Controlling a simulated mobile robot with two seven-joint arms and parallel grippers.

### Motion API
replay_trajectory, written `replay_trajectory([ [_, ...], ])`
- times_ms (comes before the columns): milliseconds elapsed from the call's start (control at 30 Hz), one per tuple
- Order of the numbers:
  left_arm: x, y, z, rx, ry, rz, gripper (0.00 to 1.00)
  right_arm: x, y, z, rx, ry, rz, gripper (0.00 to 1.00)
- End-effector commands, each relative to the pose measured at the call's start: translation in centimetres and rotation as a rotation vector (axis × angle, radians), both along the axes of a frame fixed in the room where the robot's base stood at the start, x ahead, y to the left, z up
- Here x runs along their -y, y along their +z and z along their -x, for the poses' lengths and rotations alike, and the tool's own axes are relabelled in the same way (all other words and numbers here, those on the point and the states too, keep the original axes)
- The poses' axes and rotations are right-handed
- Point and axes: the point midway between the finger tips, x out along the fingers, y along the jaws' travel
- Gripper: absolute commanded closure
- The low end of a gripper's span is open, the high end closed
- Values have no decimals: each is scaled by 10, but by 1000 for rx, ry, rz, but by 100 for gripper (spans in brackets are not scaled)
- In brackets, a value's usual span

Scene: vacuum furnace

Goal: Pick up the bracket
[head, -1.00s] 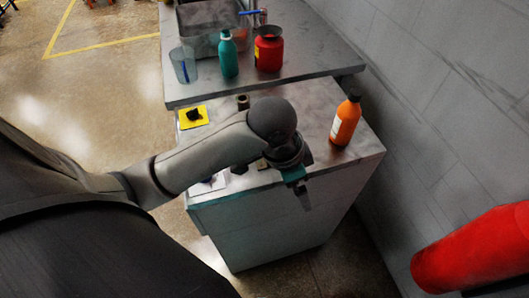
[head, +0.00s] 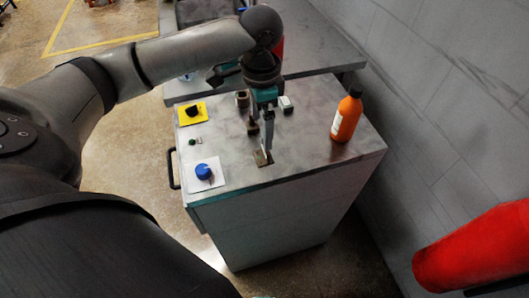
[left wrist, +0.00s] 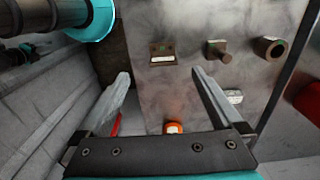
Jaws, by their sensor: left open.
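The bracket (head: 260,158) is a small brownish metal piece on the grey cabinet top, near its front edge. In the left wrist view the bracket (left wrist: 162,59) shows an upright plate with holes and a light foot, ahead of and between my fingertips. My left gripper (head: 268,143) points down over the cabinet, its fingers partly covering the bracket in the head view. In the left wrist view my left gripper (left wrist: 161,74) is open, with nothing between its fingers; contact with the bracket is not visible. My right gripper is not in view.
A pegged part (head: 252,127), a brown hollow cylinder (head: 242,98) and a pale block (head: 286,103) stand behind the bracket. An orange bottle (head: 346,117) stands right. A blue knob (head: 203,171) and black knob (head: 193,111) are left. A red cylinder (head: 475,250) is lower right.

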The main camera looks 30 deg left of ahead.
Motion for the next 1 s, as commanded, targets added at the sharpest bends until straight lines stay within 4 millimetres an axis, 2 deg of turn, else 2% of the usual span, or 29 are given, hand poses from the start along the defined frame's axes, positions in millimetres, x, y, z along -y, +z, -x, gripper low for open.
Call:
replay_trajectory([
  [33,0,-14,1,-4,0,0,0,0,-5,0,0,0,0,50],
  [133,0,-32,0,-1,0,0,0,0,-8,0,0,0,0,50],
  [467,1,-59,-3,2,-1,1,0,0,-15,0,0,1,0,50],
  [700,2,-94,-9,0,-2,0,0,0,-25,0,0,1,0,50],
  [800,1,-101,-9,1,-2,-1,0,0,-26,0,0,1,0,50],
  [1000,2,-101,-9,2,-2,-1,0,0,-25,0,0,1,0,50],
])
